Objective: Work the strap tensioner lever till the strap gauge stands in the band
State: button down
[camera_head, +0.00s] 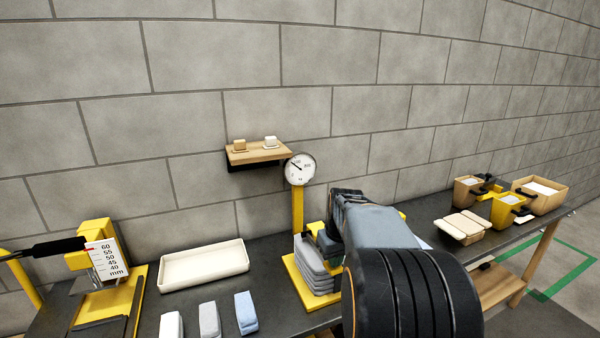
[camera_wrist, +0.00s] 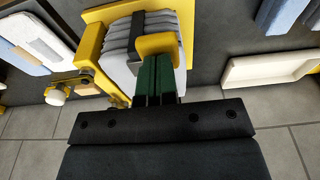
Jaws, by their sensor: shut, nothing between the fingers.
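The strap tensioner stands at the middle of the bench: a yellow base (camera_head: 300,292) with a stack of grey folded pieces (camera_head: 313,268). Its round white strap gauge (camera_head: 300,169) sits on a yellow post; the dark needle points to the upper left, and the band cannot be made out. In the wrist view the stack (camera_wrist: 120,45) has a black strap (camera_wrist: 137,30) over it. My gripper (camera_wrist: 158,60) is shut and empty, its green fingers reaching to a yellow block (camera_wrist: 157,44) beside the stack. Contact is unclear. My arm hides much of the tensioner in the head view; I cannot pick out the lever surely.
A cream tray (camera_head: 204,266) and several small blocks (camera_head: 209,320) lie left of the tensioner. A yellow device with a millimetre scale (camera_head: 105,257) stands further left. A small wooden shelf (camera_head: 258,153) is on the wall. Bins (camera_head: 541,195) stand at the right.

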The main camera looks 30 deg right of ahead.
jog(key=shift+f+b, duration=0.55)
jog(key=shift+f, duration=0.25)
jog(key=r+p, duration=0.3)
jog(key=shift+w+r, duration=0.15)
jog(key=shift+w, duration=0.1)
jog(key=shift+r, duration=0.25)
